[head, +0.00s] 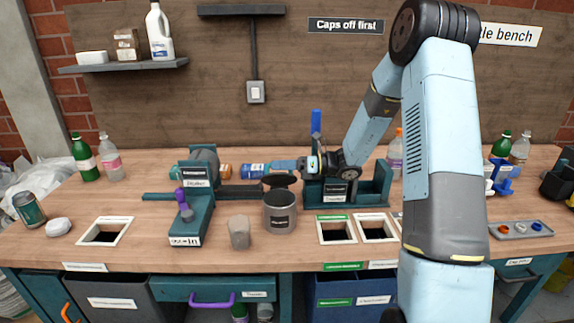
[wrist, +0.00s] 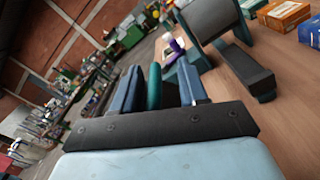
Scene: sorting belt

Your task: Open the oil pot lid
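The oil pot (head: 280,217) is a grey metal can with a dark label, standing on the bench near the middle. Its dark round lid (head: 279,181) shows above the rim, with a gap below it. Whether the lid is still joined to the pot is hidden. My gripper (head: 278,165) reaches in from the right, its blue fingers level just above and behind the lid. In the wrist view my gripper's two blue fingers (wrist: 158,85) stand apart, with a dark green shape showing between them. I cannot tell whether that shape is gripped or lies beyond.
A teal press with a purple lever (head: 182,200) stands left of the pot. Another teal fixture (head: 370,190) is right, under my arm. Bench openings (head: 336,231) lie front right.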

